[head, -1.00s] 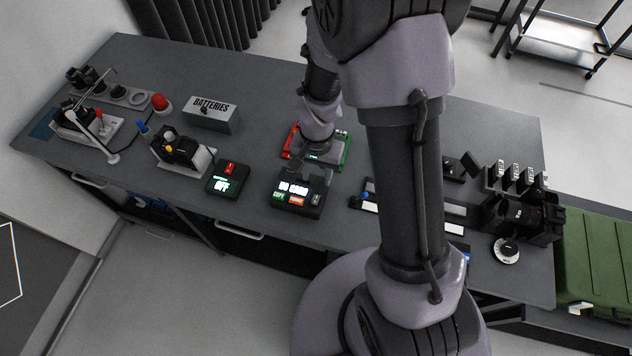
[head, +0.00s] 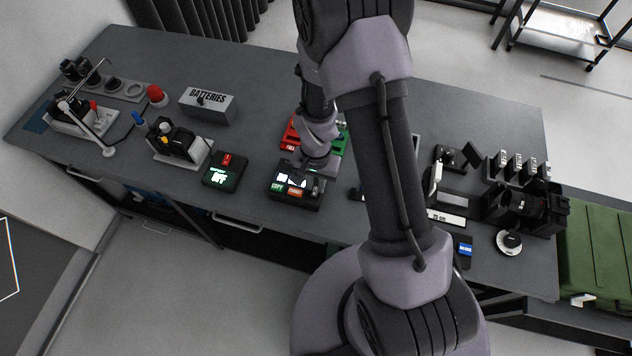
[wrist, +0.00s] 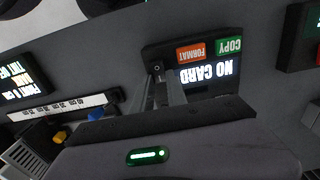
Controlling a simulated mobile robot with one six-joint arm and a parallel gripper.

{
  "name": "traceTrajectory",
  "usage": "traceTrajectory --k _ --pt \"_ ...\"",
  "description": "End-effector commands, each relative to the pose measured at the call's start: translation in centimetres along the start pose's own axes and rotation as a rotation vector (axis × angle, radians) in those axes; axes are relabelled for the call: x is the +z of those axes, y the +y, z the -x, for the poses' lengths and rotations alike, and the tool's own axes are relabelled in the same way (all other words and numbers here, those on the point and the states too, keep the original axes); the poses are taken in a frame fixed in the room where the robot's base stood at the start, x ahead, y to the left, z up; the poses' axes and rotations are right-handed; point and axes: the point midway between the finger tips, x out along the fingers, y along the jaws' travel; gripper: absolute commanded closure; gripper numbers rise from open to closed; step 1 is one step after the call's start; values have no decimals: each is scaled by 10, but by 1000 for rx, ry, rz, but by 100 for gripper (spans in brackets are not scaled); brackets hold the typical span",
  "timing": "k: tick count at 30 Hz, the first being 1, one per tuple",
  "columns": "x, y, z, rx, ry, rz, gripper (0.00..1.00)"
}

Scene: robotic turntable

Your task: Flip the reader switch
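The reader is a black box (head: 283,202) near the table's front edge, with a lit screen and green COPY and orange FORMAT buttons. In the wrist view the reader (wrist: 150,52) appears upside down and its screen (wrist: 210,73) reads NO CARD. My gripper (head: 313,182) is over the reader's right part in the head view. In the wrist view my gripper's fingertips (wrist: 158,68) are close together at the reader's end beside FORMAT, where the switch is small and mostly hidden. I cannot tell whether they touch it. Nothing is seen held.
A black box reading OFF (head: 222,181) with a red button stands left of the reader. Red (head: 290,136) and green (head: 341,141) trays lie behind it. A BATTERIES box (head: 207,107) stands farther back left. Bare table lies between the OFF box and the reader.

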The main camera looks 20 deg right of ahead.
Motion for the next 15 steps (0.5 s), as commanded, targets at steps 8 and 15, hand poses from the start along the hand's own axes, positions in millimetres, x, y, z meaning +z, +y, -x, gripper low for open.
traceTrajectory --k 8,15 --pt "0 -1 -5 -1 17 3 100" --pt "2 -3 -12 -5 130 6 100"
